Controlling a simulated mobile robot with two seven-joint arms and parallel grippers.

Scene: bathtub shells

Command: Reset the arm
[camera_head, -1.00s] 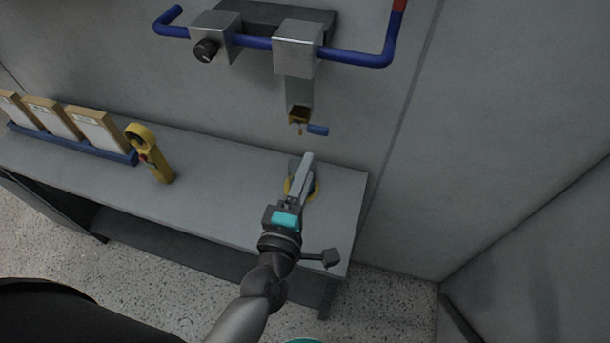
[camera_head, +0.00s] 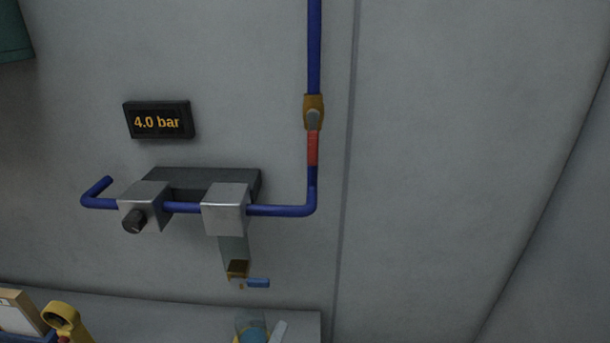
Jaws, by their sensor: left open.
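My left gripper (camera_head: 278,331) shows only as a light grey fingertip at the bottom edge of the head view. The rest of it and its arm are below the picture. It is open. Right beside the fingertip, on the bench, is a blue-grey thing with a yellow ring (camera_head: 242,337), partly cut off. I cannot tell whether they touch. My right gripper is not in view.
A blue pipe (camera_head: 280,210) with metal blocks, a black knob (camera_head: 134,221) and a small brass tap with blue handle (camera_head: 257,283) is on the wall. A display (camera_head: 158,120) reads 4.0 bar. A yellow handheld device (camera_head: 68,321) stands at the lower left.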

